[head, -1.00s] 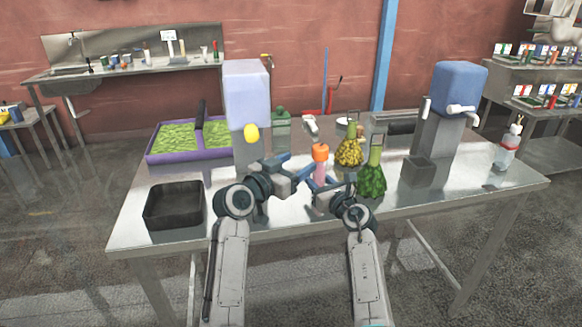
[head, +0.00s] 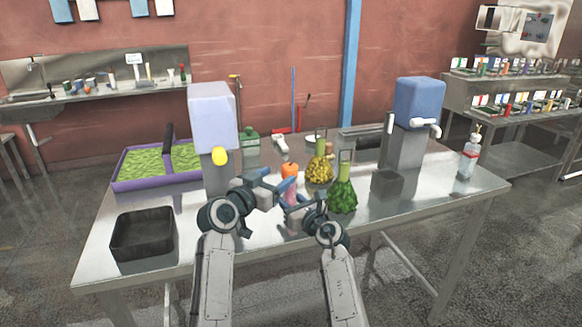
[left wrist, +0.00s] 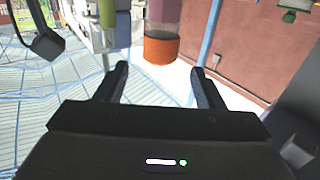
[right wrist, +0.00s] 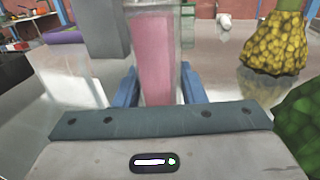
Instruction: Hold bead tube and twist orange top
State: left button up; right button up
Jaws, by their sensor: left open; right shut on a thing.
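The bead tube, clear with pink contents, stands upright with an orange top (head: 290,170) in the head view. The tube (right wrist: 153,62) fills the middle of the right wrist view, between the blue fingers. My right gripper (head: 292,208) is shut on the tube's lower part, and its jaws also show in the right wrist view (right wrist: 155,88). My left gripper (head: 276,182) is open and empty, just left of the orange top. In the left wrist view the orange top (left wrist: 160,49) appears beyond and between the open fingertips (left wrist: 160,78). Part of the tube is hidden by my grippers.
Flasks of green (head: 342,195) and yellow beads (head: 320,168) stand close right of the tube. A white-topped dispenser (head: 212,118) stands behind left, a blue-topped one (head: 418,102) right. A black bin (head: 143,250) and purple tray (head: 150,182) are left. The table's (head: 400,215) front right is clear.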

aim_at(293, 164)
pick_arm(q)
jog(key=x, duration=0.8)
jog(key=shift+w+d, duration=0.2)
jog(key=shift+w, duration=0.15)
jog(key=shift+c, duration=0.4)
jog(key=shift+f, duration=0.1)
jog(key=c, duration=0.9)
jog(key=shift+y, duration=0.3)
jog(key=shift+n+t+y, duration=0.3)
jog(key=shift+n, duration=0.1)
jog(key=shift+a+n+y, duration=0.1)
jog(key=shift+n+y, duration=0.3)
jog(key=o, duration=1)
